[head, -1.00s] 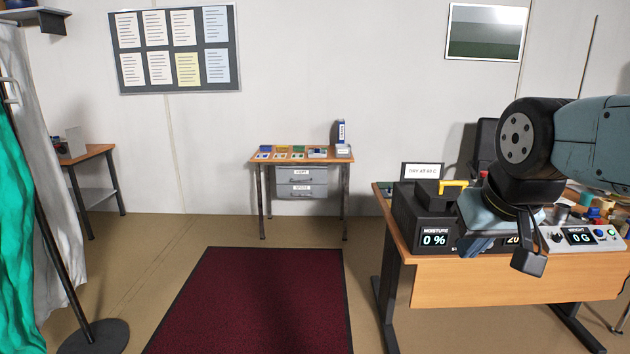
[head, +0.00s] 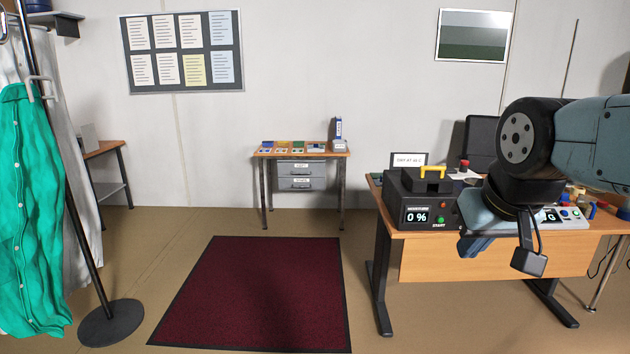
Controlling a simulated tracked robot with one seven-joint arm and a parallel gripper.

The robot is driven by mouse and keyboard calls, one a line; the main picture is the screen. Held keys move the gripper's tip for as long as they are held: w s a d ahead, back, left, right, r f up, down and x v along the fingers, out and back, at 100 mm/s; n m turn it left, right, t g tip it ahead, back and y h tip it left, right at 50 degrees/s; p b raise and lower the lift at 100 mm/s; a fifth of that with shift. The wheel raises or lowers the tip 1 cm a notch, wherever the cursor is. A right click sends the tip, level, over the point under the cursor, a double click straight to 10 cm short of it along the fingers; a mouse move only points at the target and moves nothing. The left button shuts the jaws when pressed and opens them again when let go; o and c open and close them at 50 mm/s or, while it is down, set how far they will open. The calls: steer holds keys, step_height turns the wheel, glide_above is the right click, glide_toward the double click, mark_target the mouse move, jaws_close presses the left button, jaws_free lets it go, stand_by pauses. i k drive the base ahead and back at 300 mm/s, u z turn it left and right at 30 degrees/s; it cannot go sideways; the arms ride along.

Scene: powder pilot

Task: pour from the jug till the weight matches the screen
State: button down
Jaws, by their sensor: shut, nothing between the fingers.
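A weight console (head: 574,220) with a small screen and coloured buttons sits on the desk at the right. My arm covers most of its screen, and only a "G" shows clearly. My gripper (head: 472,246) is in front of the desk, shut and empty, pointing down and left, just right of the moisture box. I cannot make out the jug; my arm hides part of the desk top.
A dark moisture box (head: 418,200) with a yellow handle reads 0 %. The desk (head: 480,262) fills the right. A red mat (head: 255,295) lies on open floor. A coat stand (head: 110,322) stands left, a small drawer table (head: 345,155) behind.

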mark_target(587, 205)
steer(key=z, duration=0.2)
steer(key=i, duration=1.7)
steer(key=z, duration=0.9)
